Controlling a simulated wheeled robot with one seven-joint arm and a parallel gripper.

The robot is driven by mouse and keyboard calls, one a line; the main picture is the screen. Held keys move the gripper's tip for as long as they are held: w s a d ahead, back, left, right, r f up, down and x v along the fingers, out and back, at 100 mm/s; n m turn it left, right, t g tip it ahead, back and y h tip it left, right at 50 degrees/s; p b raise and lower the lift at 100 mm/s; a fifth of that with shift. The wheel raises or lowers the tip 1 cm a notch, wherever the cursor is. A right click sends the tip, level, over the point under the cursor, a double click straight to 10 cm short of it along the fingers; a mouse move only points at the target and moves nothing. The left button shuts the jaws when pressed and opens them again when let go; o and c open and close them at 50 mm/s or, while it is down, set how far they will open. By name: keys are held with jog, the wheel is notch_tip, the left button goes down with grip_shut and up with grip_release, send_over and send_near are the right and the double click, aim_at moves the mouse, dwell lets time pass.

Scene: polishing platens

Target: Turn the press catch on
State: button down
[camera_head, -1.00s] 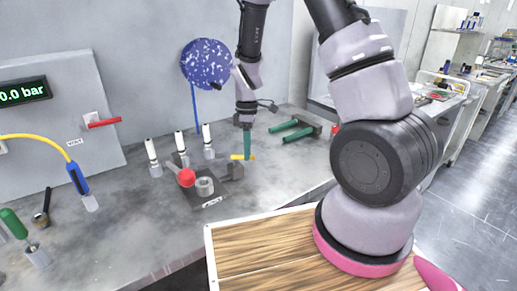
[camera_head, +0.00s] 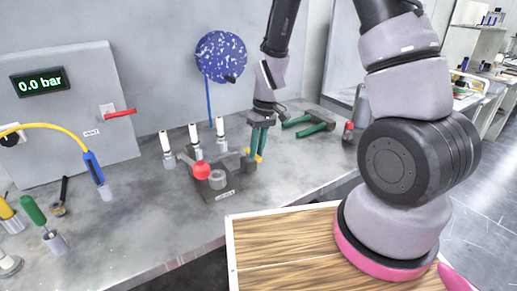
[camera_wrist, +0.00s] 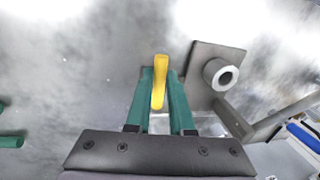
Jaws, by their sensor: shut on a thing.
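The press catch shows as a yellow lever (camera_head: 260,157) at the right end of the small press (camera_head: 218,184), which has a red knob (camera_head: 201,171) and a grey cylinder. My gripper (camera_head: 258,149) points down over the catch with its teal fingers on both sides of it. In the wrist view my gripper (camera_wrist: 159,76) is shut on the yellow lever (camera_wrist: 159,88), which stands between the two fingers and reaches slightly past their tips. The catch's pivot is hidden from the head view.
White-topped bottles (camera_head: 194,135) stand behind the press. Green-handled tools (camera_head: 310,128) lie to the right. A gauge panel (camera_head: 60,120) reads 0.0 bar and carries a red lever (camera_head: 120,113). The bench front between press and edge is clear.

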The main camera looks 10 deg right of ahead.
jog(key=shift+a+m, duration=0.15)
jog(key=shift+m, duration=0.35)
jog(key=c, duration=0.8)
grip_release()
jog(key=shift+s, duration=0.1)
jog(key=r, duration=0.3)
jog(key=d+r, duration=0.1)
jog(key=r, duration=0.3)
jog(key=d+r, duration=0.1)
jog(key=r, duration=0.2)
jog(key=shift+w+r, duration=0.35)
jog(key=shift+w, duration=0.05)
